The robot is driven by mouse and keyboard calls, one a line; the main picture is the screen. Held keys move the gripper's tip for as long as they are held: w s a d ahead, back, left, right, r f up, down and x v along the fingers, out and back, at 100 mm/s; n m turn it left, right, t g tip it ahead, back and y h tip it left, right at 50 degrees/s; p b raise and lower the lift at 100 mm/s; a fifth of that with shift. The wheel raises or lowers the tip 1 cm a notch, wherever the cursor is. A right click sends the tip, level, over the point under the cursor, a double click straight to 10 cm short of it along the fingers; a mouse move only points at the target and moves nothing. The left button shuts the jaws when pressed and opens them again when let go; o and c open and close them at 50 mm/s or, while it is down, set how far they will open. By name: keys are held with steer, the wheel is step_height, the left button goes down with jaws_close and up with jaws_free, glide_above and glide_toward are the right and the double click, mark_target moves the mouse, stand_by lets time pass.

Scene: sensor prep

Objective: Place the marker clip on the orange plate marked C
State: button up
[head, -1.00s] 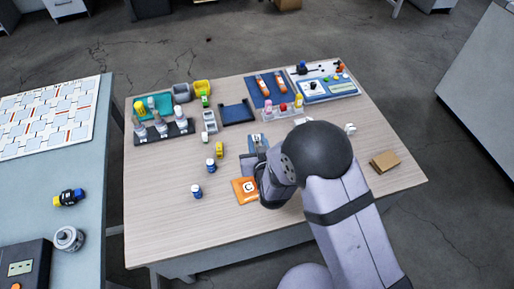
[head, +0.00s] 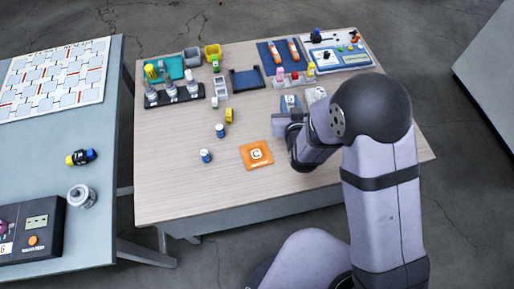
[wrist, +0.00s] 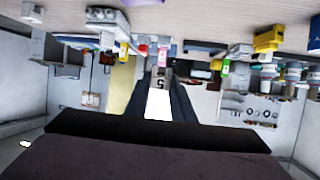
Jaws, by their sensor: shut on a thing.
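The held piece cannot be made out there.
Two blue-labelled bottles (head: 220,131) (head: 205,156) stand left of the orange plate, with a yellow item (head: 229,115) behind. A bottle rack (head: 174,96), a dark blue tray (head: 247,79) and other parts fill the back. The front left tabletop is clear.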

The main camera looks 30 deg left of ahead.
steer(key=s+d+f+n+g+y, duration=0.1)
steer(key=s+n+g+y, duration=0.15)
steer(key=s, duration=0.35)
steer(key=n+g+y, duration=0.3)
steer(key=n, duration=0.1)
glide_above(259, 157)
steer(key=shift+f, duration=2.25)
steer(key=shift+f, duration=2.05)
steer(key=shift+f, duration=0.1)
steer(key=shift+f, duration=0.1)
steer(key=o, duration=1)
